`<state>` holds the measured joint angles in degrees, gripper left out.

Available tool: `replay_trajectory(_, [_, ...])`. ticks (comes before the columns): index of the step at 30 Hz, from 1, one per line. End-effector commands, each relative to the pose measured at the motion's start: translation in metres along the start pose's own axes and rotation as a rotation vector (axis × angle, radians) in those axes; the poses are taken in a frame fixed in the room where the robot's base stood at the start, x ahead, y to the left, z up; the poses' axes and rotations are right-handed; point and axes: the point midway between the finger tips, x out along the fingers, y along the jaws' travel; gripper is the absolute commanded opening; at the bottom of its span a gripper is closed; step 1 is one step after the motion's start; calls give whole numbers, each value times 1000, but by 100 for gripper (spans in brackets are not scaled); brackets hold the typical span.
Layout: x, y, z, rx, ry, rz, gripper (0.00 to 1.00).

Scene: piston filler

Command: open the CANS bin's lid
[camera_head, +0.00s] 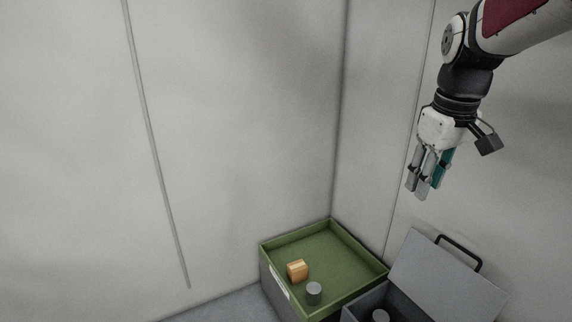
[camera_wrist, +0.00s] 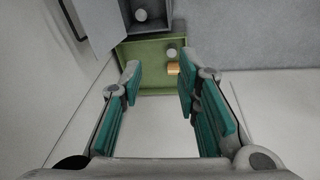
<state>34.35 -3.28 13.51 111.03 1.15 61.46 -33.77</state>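A grey bin (camera_head: 352,312) is at the bottom right of the head view, cut off by the frame edge. Its grey lid (camera_head: 432,275) stands raised and tilted back, with a black handle (camera_head: 460,252) along its top edge. A grey can (camera_head: 380,316) shows inside. I cannot read any label on this bin. The lid also shows in the wrist view (camera_wrist: 88,24), at the top left. My gripper (camera_head: 423,190) hangs above the lid, apart from it, fingers downward. In the wrist view my gripper (camera_wrist: 158,82) is open, with nothing between its fingers.
A bin with a green tray top (camera_head: 335,252) stands left of the grey bin. A yellow-orange block (camera_head: 297,270) and a grey cylinder (camera_head: 314,293) are on it. Pale walls (camera_head: 240,120) meet in a corner behind. The air around my gripper is clear.

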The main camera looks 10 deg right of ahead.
Motion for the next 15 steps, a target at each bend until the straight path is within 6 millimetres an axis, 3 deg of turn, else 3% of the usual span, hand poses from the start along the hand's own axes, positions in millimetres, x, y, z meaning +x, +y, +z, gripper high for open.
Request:
replay_trajectory(1, [17, 20, -8, -4, -8, -16, 30])
replay_trajectory(7, [63, 92, -26, -49, -1, -75, 30])
replay_trajectory(15, [134, 196, -18, -86, 66, -157, 30])
